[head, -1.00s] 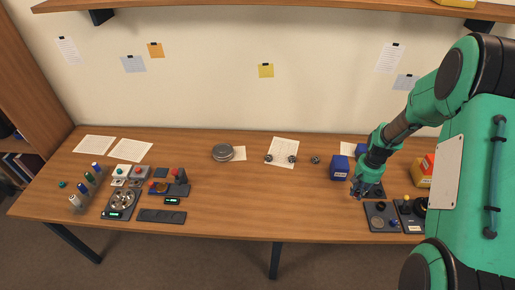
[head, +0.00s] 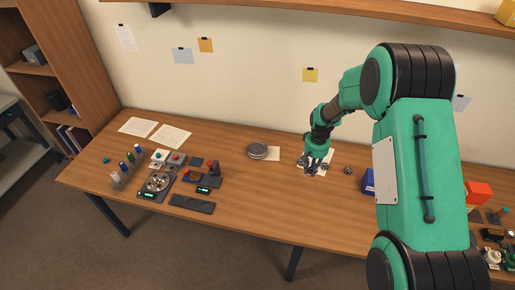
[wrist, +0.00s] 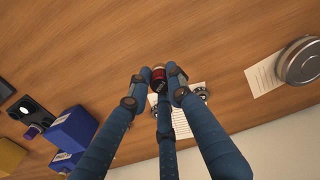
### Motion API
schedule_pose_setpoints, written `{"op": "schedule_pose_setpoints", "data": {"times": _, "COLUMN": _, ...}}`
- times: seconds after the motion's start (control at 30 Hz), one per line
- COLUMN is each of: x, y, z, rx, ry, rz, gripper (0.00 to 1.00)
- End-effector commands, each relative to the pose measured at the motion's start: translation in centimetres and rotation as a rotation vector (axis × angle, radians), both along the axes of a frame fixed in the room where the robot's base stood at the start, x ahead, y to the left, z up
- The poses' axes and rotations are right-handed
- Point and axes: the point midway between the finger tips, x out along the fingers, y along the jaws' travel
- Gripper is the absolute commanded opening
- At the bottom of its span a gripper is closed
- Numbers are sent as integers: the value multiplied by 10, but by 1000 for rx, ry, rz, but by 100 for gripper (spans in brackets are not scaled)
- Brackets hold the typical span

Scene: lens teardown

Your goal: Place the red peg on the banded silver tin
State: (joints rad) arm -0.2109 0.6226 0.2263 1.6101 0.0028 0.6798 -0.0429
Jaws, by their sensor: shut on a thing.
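The silver tin (head: 257,151) is round with a flat lid and stands at the back middle of the table. It also shows at the right of the wrist view (wrist: 300,62). My gripper (head: 311,171) is to the right of the tin, above a white sheet. In the wrist view its fingers (wrist: 156,78) are shut on a small red peg (wrist: 159,74) with a dark end. The peg is hard to make out in the head view, where the fingers hide it. The peg and the tin are well apart.
Small dark round parts (head: 348,170) lie near my gripper. A blue box (head: 368,182) stands further right. The left of the table holds bottles (head: 115,178), a tray (head: 157,183) and several small devices. Bare wood lies in front of the tin.

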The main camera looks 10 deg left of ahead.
Motion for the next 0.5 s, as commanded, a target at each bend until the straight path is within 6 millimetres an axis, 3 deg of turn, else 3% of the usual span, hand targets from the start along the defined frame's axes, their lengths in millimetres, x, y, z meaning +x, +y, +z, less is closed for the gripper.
{"op": "schedule_pose_setpoints", "data": {"times": 0.03, "x": 1, "y": 22, "z": 1, "rx": 0, "ry": 0, "rz": 25, "gripper": 0}}
{"op": "schedule_pose_setpoints", "data": {"times": 0.3, "x": -2, "y": 124, "z": 4, "rx": 1, "ry": -1, "rz": 135, "gripper": 0}}
{"op": "schedule_pose_setpoints", "data": {"times": 0.5, "x": -10, "y": 181, "z": 4, "rx": 1, "ry": 0, "rz": 196, "gripper": 0}}
